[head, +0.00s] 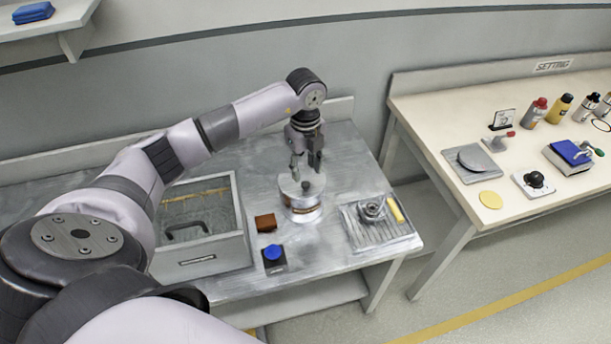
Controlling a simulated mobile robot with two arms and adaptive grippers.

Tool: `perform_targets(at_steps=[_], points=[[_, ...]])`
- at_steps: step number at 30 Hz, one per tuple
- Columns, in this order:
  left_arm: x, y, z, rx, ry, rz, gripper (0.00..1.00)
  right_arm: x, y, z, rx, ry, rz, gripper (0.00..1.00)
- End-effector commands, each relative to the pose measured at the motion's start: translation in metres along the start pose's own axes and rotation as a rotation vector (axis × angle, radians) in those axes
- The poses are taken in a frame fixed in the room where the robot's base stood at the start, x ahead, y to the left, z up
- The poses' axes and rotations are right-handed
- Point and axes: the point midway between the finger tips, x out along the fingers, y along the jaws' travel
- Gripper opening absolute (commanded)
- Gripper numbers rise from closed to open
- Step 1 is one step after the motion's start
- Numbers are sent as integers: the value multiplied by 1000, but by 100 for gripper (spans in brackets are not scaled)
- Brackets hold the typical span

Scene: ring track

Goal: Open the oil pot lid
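The oil pot (302,205) is a round, pale metal pot with a brown band, standing on the grey metal workbench (345,290). Its lid (301,185) is on top and has a small dark knob in the middle. My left gripper (307,168) points down just above the lid, with its fingers spread on either side over the knob. I cannot tell whether a finger touches the knob. My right gripper is not in the picture.
Left of the pot is an open-topped box (200,262) with a handle. A brown block (266,222) and a blue knob (272,253) sit near the pot. A ribbed tray (400,233) is to the right. A cream table (432,95) with bottles stands further right.

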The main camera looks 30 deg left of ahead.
Motion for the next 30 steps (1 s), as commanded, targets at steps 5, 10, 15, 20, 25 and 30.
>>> perform_targets(at_steps=[5, 10, 15, 20, 25, 30], points=[[30, 0, -1, 0, 2, 2, 39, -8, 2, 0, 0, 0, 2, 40], [45, 0, -1, 0, 1, 0, 39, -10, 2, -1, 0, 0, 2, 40], [50, 0, 0, 1, 1, -1, 39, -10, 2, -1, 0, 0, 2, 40], [50, 0, 0, 1, 1, -1, 39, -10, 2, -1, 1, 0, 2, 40], [50, 0, 0, 1, 0, -1, 29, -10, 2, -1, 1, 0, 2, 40], [49, 0, 0, 1, 0, -1, 17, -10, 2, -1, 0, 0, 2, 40]])
